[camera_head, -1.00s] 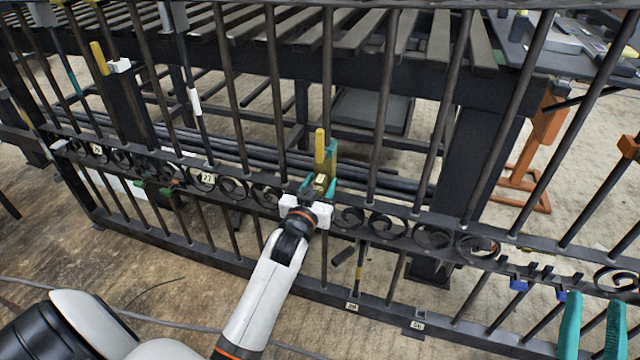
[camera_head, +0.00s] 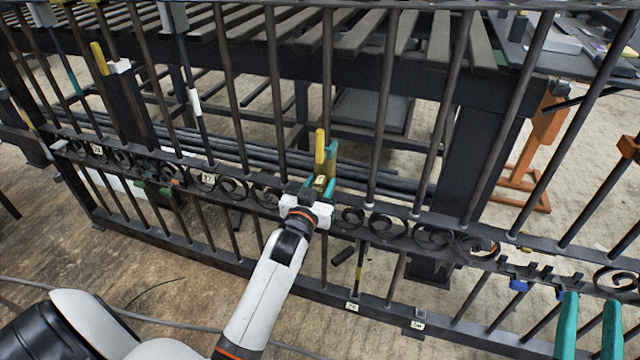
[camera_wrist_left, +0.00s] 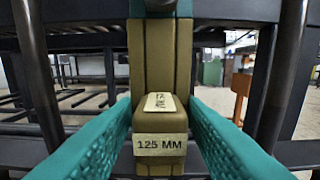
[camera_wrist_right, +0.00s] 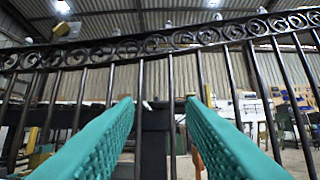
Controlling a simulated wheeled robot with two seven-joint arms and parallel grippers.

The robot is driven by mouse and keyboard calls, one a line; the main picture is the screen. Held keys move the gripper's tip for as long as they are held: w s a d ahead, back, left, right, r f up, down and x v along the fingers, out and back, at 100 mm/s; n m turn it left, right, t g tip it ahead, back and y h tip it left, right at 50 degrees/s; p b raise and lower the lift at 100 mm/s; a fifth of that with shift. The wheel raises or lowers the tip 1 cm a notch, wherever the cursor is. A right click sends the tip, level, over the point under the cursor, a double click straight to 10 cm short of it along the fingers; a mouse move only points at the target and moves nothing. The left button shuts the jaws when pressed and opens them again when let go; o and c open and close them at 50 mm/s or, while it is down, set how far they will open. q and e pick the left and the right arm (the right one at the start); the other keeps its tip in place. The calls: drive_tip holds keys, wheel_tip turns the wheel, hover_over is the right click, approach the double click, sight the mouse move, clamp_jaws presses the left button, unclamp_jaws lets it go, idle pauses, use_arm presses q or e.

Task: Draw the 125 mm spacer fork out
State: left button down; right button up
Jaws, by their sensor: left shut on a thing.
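The spacer fork (camera_wrist_left: 160,125), olive-brown with a label reading 125 MM, sits between the teal fingers of my left gripper (camera_wrist_left: 160,135) in the left wrist view. In the head view the fork (camera_head: 321,183) is at the gate's scroll band, its yellow upright part (camera_head: 320,150) rising above it. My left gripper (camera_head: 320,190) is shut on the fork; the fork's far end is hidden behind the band. My right gripper (camera_head: 590,325) is open and empty at the lower right, in front of the gate; its two teal fingers stand apart in the right wrist view (camera_wrist_right: 160,130).
The dark iron gate (camera_head: 235,188) with upright bars and scrolls spans the view. Small number tags hang on it, such as one at the lower rail (camera_head: 352,307). Behind it stand a slatted rack (camera_head: 300,60) and an orange stand (camera_head: 535,150).

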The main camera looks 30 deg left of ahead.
use_arm(q)
drive_tip(key=shift+s, duration=0.25)
use_arm(e)
drive_tip(key=shift+w+f+g, duration=0.2)
drive_tip(key=shift+f+g, duration=0.1)
drive_tip(key=shift+f, duration=0.05)
use_arm(q)
drive_tip(key=shift+s+d, duration=0.1)
drive_tip(key=shift+s, duration=0.1)
use_arm(e)
drive_tip(key=shift+w+d+f+g, duration=0.1)
drive_tip(key=shift+w+f+g, duration=0.1)
drive_tip(key=shift+f+g, duration=0.1)
use_arm(q)
drive_tip(key=shift+s+p, duration=0.2)
drive_tip(key=shift+p, duration=0.1)
drive_tip(key=shift+s+d, duration=0.15)
drive_tip(key=shift+s, duration=0.3)
use_arm(e)
drive_tip(key=shift+w+f+g+h, duration=0.25)
drive_tip(key=shift+f+g, duration=0.2)
drive_tip(key=shift+f, duration=0.25)
drive_tip(key=shift+w+f+g+h, duration=0.1)
drive_tip(key=shift+f+g+h, duration=0.3)
drive_tip(key=shift+f, duration=0.3)
